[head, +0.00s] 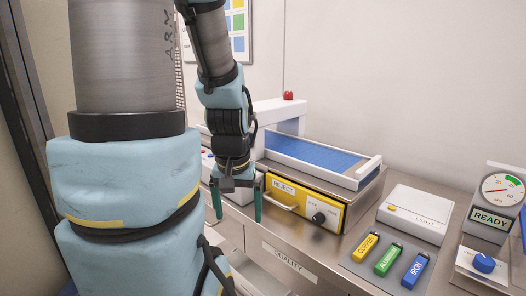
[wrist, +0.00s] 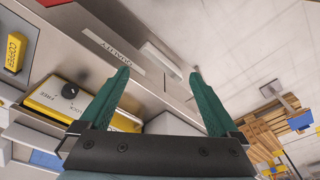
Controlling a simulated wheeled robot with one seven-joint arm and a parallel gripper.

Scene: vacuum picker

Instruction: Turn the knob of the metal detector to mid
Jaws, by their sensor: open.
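A conveyor unit with a blue belt (head: 310,154) and a white arch (head: 278,108) stands against the wall; it looks like the metal detector. A black knob (head: 319,217) sits on its yellow REJECT panel (head: 285,189). In the wrist view the knob (wrist: 70,90) lies left of my fingers, with a FREE label beside it. A blue knob (head: 484,262) sits on a white box at the far right. I cannot tell which knob belongs to the detector. My gripper (head: 237,213) is open and empty, pointing down, left of the REJECT panel; its green fingers show in the wrist view (wrist: 158,74).
COPPER (head: 367,246), aluminium (head: 388,259) and IRON (head: 415,270) blocks lie on a grey mat. A LIGHT box (head: 414,214) and a READY gauge (head: 501,190) stand behind and to the right. A handle (head: 281,202) juts from the yellow panel. My arm hides the left side.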

